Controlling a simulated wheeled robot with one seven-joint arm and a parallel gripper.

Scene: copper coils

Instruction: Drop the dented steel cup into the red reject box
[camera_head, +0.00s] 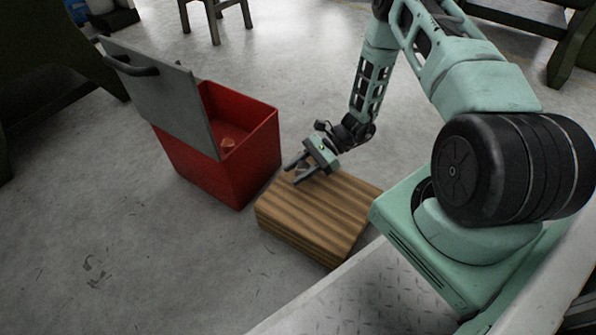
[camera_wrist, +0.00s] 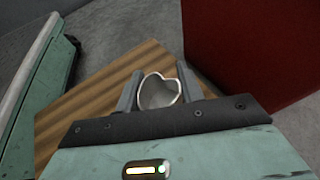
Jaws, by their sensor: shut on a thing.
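The dented steel cup (camera_wrist: 158,92) is between my two fingers in the wrist view, its rim bent in on one side. My gripper (camera_wrist: 158,90) is shut on it; in the head view my gripper (camera_head: 296,171) is over the far left part of the wooden block. In the head view only a small part of the cup shows between the fingers. I cannot tell whether the cup still touches the wood. The red reject box (camera_head: 245,165) stands open just left of the block, and its red wall (camera_wrist: 250,45) shows at the upper right in the wrist view.
The striped wooden block (camera_head: 315,213) stands on the grey floor beside the box. The box's grey lid (camera_head: 165,95) with a black handle is raised on its left side. A small reddish object (camera_head: 228,143) lies inside. A stool (camera_head: 215,15) stands behind; the floor at left is clear.

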